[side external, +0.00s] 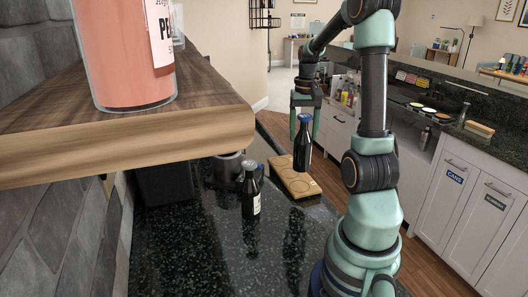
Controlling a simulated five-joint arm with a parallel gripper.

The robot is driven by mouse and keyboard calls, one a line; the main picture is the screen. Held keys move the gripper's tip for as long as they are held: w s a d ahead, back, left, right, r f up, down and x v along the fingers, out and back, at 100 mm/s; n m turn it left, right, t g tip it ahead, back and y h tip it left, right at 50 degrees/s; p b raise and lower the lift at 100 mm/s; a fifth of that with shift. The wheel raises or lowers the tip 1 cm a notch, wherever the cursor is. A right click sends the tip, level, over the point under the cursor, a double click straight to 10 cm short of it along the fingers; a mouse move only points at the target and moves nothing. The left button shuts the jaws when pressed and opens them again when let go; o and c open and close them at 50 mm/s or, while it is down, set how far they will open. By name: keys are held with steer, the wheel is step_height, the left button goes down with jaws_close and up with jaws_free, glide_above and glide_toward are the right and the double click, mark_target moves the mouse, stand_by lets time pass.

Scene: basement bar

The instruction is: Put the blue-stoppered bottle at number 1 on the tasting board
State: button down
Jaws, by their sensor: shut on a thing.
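My gripper (304,122) is shut on the neck of a dark bottle with a blue stopper (302,148) and holds it upright. The bottle is over the far part of the wooden tasting board (299,187), which has ring outlines on it. I cannot tell whether the bottle's base touches the board. No numbers are readable on the board from here. The bottle hides part of the board's far end.
Another dark bottle with a pale label (251,192) stands left of the board on the black speckled counter (200,260). A dark metal container (228,167) stands behind it. A wooden shelf (130,125) with a pink bottle (122,50) overhangs the left foreground.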

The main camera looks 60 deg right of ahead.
mark_target(302, 151)
steer(key=shift+f, duration=3.2)
steer(key=shift+c, duration=0.3)
jaws_free()
steer(key=shift+f, duration=0.15)
